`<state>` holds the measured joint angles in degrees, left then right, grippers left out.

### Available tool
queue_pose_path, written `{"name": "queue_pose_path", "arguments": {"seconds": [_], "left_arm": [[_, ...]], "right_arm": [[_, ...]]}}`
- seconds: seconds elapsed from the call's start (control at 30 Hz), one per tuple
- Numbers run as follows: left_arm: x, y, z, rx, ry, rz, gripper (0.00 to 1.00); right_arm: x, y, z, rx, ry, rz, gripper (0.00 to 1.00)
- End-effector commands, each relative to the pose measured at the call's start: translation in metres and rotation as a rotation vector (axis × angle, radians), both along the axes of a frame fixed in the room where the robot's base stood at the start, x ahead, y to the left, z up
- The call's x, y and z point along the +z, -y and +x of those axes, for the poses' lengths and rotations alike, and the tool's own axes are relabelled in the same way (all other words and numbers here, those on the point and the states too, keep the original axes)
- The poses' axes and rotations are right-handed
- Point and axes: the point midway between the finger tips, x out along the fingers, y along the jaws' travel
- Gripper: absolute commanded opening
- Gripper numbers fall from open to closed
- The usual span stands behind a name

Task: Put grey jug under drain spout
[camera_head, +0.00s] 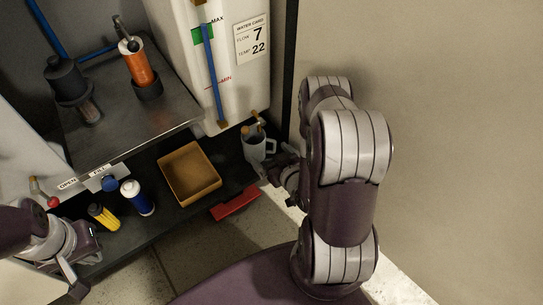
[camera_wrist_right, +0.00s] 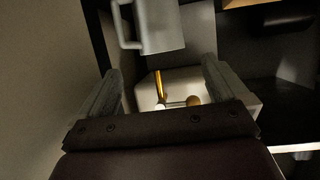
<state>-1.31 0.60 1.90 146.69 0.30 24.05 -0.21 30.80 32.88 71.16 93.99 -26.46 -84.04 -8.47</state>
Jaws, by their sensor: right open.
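The grey jug (camera_head: 254,149) stands upright on the dark lower shelf, at the foot of the white water tank. The brass drain spout (camera_head: 258,116) sticks out of the tank just above it; the jug's mouth appears at or close under the spout's end. My right gripper (camera_head: 275,172) is beside the jug's lower right. In the right wrist view, its two fingers (camera_wrist_right: 161,75) are spread with nothing held between them. The jug (camera_wrist_right: 158,27) shows beyond the fingertips, its handle to the left. My left gripper (camera_head: 84,266) is at the lower left, empty, with its fingers apart.
A tan tray (camera_head: 189,173) sits left of the jug. A blue-and-white bottle (camera_head: 137,197) and a yellow bottle (camera_head: 103,216) stand farther left. A red block (camera_head: 235,204) lies at the shelf's front. A wall (camera_head: 440,130) closes the right side.

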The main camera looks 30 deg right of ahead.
Motion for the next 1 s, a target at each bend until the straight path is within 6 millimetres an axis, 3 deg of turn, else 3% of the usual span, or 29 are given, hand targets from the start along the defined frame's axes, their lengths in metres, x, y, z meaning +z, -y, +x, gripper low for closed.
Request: {"name": "queue_pose_path", "arguments": {"seconds": [0.47,1.0], "left_arm": [[-0.005,0.000,0.000,0.000,0.000,0.000,0.00],[-0.060,0.000,0.000,0.000,0.000,0.000,0.00]], "right_arm": [[0.001,0.000,0.006,0.002,0.035,-0.004,1.00],[-0.036,0.003,0.096,0.002,0.035,-0.003,1.00]]}}
